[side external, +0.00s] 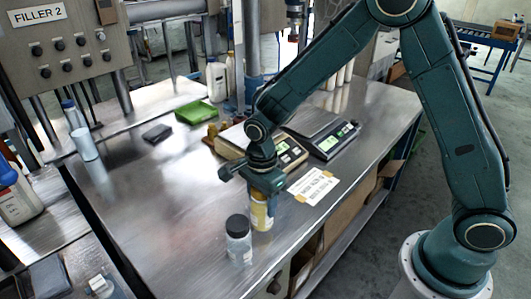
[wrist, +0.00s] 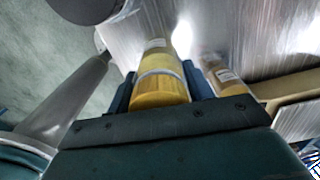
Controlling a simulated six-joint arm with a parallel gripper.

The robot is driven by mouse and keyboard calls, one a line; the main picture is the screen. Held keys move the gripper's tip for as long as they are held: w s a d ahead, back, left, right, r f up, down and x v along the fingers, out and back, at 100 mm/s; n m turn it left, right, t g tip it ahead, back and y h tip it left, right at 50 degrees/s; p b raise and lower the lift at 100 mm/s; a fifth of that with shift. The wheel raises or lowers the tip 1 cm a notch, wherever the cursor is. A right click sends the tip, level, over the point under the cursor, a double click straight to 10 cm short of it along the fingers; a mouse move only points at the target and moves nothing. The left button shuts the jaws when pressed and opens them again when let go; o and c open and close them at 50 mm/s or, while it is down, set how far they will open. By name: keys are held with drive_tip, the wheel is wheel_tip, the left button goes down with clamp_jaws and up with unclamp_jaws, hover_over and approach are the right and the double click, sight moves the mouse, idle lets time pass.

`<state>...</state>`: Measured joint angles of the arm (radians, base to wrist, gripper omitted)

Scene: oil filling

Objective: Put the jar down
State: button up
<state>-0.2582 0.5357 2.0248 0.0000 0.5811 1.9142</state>
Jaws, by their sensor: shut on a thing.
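The jar (side external: 261,217) is clear with yellow oil in it and a pale label. It is upright in the side view, at or just above the steel table; I cannot tell if its base touches. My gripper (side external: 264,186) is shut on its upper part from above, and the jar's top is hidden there. In the wrist view the yellow jar (wrist: 160,84) sits between the two fingers of my gripper (wrist: 161,92).
A clear jar with a dark lid (side external: 238,240) stands close to the left of the held jar. A paper sheet (side external: 311,186) lies to the right. Two scales (side external: 322,135) stand behind. The steel table (side external: 165,215) is clear to the left.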

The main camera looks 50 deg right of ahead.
drive_tip(key=shift+f, duration=1.05)
drive_tip(key=shift+f, duration=0.2)
drive_tip(key=o, duration=1)
drive_tip(key=shift+o, duration=0.2)
drive_tip(key=shift+r, duration=0.1)
wheel_tip(320, 180, up, 13)
drive_tip(key=shift+s+r, duration=0.1)
drive_tip(key=shift+r, duration=0.2)
